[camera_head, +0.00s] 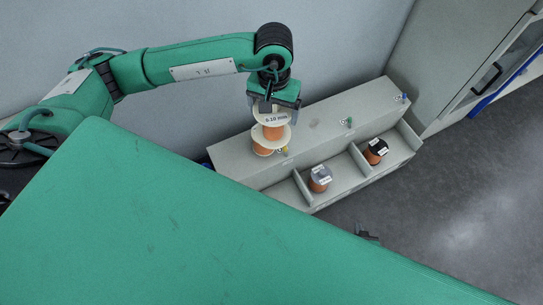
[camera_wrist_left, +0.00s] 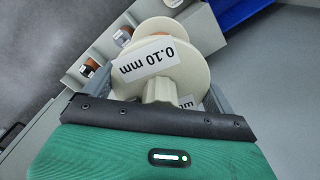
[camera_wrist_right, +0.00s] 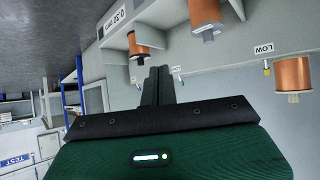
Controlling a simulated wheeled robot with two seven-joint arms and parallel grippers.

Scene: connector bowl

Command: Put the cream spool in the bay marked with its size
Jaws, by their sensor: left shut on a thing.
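The cream spool (camera_head: 270,117) has copper winding and a label reading 0.10 mm. My left gripper (camera_head: 267,106) is shut on it and holds it over the left part of the grey bay unit (camera_head: 310,130). In the left wrist view the cream spool (camera_wrist_left: 190,65) fills the space in front of the jaws, its label facing the camera. The bay unit's left bay is partly hidden by the green surface; I see no spool standing in its visible part. My right gripper (camera_wrist_right: 157,85) is shut and empty; its tip (camera_head: 368,236) shows past the green edge.
A grey spool (camera_head: 320,178) stands in the middle bay and a black-topped spool (camera_head: 376,151) in the right bay. Thin dividers (camera_head: 301,188) separate them. Yellow, green (camera_head: 348,122) and blue (camera_head: 404,97) knobs sit above the bays. A cabinet (camera_head: 450,60) stands at right.

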